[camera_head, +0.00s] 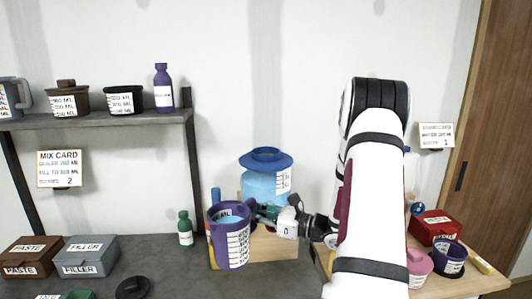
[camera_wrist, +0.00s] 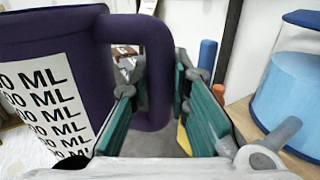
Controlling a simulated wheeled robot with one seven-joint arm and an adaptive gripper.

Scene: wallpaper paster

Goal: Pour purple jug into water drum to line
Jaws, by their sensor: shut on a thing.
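The purple jug (camera_head: 232,247) with a white ML scale label is upright in front of the drum in the head view, with bluish liquid showing inside its mouth. My gripper (camera_head: 264,214) is at its right side. In the wrist view the gripper's green pads (camera_wrist: 160,105) are closed around the handle of the purple jug (camera_wrist: 60,35). The water drum (camera_head: 266,183) is light blue with a dark blue funnel-like rim and a scale label, and stands on a wooden stand behind the jug. Its tap shows at the right of the wrist view. The fill line itself is too small to read.
A small green bottle (camera_head: 185,228) stands left of the jug. Paste (camera_head: 28,257) and filler (camera_head: 86,255) boxes sit at the far left. A shelf (camera_head: 100,121) with containers is above. A red box (camera_head: 435,227) and pink tub (camera_head: 419,265) are at the right.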

